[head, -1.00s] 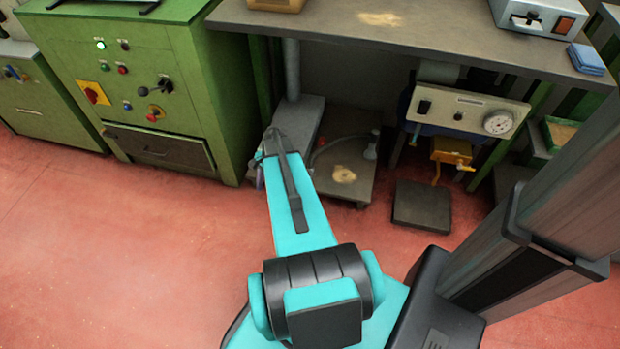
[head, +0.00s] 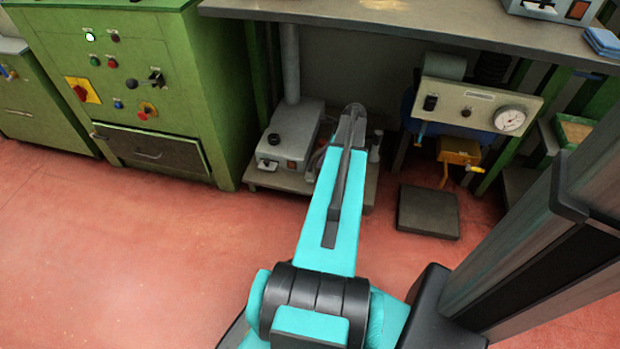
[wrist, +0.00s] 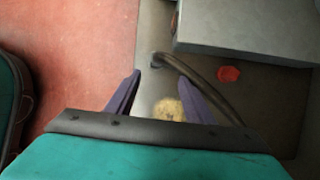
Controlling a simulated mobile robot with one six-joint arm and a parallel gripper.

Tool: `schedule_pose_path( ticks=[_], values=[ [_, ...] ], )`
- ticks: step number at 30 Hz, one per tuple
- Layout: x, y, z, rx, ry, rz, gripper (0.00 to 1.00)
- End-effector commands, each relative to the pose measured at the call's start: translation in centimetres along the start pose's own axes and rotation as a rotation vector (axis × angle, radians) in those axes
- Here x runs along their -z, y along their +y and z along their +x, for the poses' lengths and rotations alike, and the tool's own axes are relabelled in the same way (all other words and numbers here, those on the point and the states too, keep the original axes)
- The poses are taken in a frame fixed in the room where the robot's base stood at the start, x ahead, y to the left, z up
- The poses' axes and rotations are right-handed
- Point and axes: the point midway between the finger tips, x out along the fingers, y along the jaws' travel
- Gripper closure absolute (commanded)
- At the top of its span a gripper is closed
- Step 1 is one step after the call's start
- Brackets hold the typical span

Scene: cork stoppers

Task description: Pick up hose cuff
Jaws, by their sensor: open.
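A dark hose lies on the low grey platform in the wrist view. Its thicker black end, which looks like the hose cuff (wrist: 157,60), is near the platform's edge on the left, just beyond my fingertips. From there the hose (wrist: 203,84) curves right and down, passing behind my right finger. My gripper (wrist: 160,77) is open and empty, its two purple fingers apart above the platform. I cannot tell its height over the cuff. In the head view my own arm hides the cuff and most of the hose.
The platform (head: 258,180) stands under a workbench (head: 400,27). A grey box (wrist: 250,25) lies close beside the cuff. A dark block (head: 428,210) stands on the floor right of the platform.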

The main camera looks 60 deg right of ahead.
Motion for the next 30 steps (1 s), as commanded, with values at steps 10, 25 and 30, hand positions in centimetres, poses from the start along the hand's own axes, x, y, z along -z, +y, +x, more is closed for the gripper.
schedule_pose_path(
  ticks=[10, 25, 30],
  values=[
    [-0.1, 0.1, 0.4, -0.002, 0.000, -0.003, 0.52],
    [-0.1, 0.1, 6.8, -0.003, 0.000, -0.004, 0.52],
    [-0.2, 0.2, 8.3, -0.003, 0.000, -0.004, 0.52]
  ],
)
